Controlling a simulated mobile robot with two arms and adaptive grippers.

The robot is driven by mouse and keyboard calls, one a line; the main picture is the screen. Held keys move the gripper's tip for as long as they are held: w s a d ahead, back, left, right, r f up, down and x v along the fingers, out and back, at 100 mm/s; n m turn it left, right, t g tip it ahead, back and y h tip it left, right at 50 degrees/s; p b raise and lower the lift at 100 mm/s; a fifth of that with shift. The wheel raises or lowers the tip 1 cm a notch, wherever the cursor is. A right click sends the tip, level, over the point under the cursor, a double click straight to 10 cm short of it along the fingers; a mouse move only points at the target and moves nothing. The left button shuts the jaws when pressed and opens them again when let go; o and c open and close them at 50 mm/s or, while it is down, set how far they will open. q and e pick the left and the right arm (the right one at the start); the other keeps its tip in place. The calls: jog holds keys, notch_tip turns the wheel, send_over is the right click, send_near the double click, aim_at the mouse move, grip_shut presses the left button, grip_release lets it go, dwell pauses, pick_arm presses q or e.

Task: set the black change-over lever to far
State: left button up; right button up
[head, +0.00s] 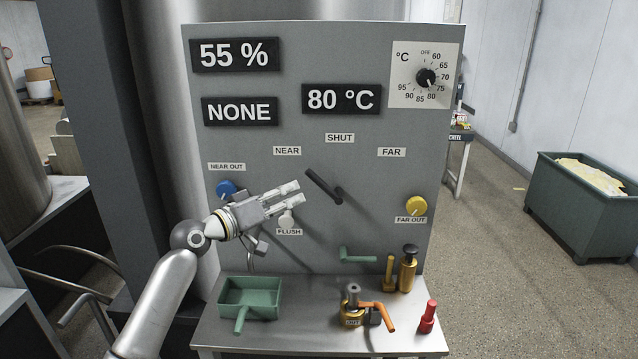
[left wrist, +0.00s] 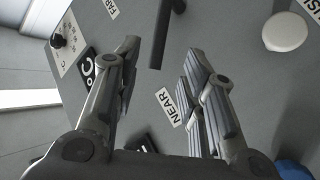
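The black change-over lever (head: 322,184) is on the grey panel and slants up and left from its pivot, towards the NEAR label (head: 287,151). The SHUT label (head: 339,138) is above it and the FAR label (head: 391,152) is to the upper right. My left gripper (head: 297,194) is open, with its fingertips just left of the lever. In the left wrist view the lever (left wrist: 161,35) shows ahead of the open, empty gripper (left wrist: 160,58); I cannot tell whether they touch. My right gripper is not in view.
A blue knob (head: 226,189), a white FLUSH knob (head: 286,219) and a yellow knob (head: 416,206) are on the panel. The shelf below holds a green tray (head: 250,284), an orange-handled valve (head: 378,312) and a red bottle (head: 427,317).

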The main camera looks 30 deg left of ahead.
aim_at(316, 183)
pick_arm(q)
jog(key=p+x, duration=0.2)
jog(key=x, duration=0.7)
jog(key=shift+w+r+p, duration=0.15)
jog(key=shift+w+p, duration=0.05)
jog(key=shift+p, duration=0.2)
jog(key=shift+w+d, duration=0.15)
jog(key=shift+w, duration=0.55)
grip_shut()
